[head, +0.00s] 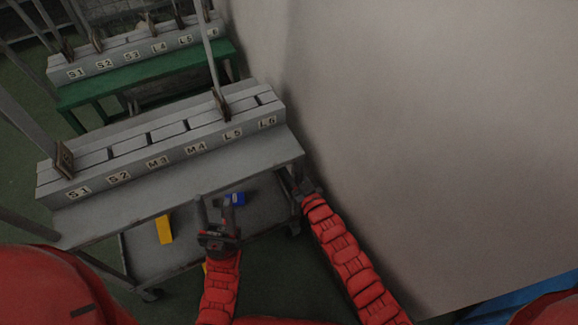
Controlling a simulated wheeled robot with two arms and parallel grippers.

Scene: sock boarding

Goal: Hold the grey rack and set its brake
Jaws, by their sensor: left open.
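The grey rack (165,205) stands in front of me, with a slotted top block labelled S1, S2, M3, M4, L5, L6 and a lower shelf. Its wheels show near the floor. My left gripper (216,212) is open at the rack's front edge, above the lower shelf. My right gripper (305,187) is at the rack's right front corner, by the leg. Its fingers are too small and dark to tell whether they are shut or touch the rack. I cannot make out the brake for certain.
A yellow piece (164,229) and a blue piece (236,199) show low at the rack, near my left gripper. A green rack (150,73) with similar labels stands behind. A pale wall (420,130) runs close along the right. Dark green floor shows below.

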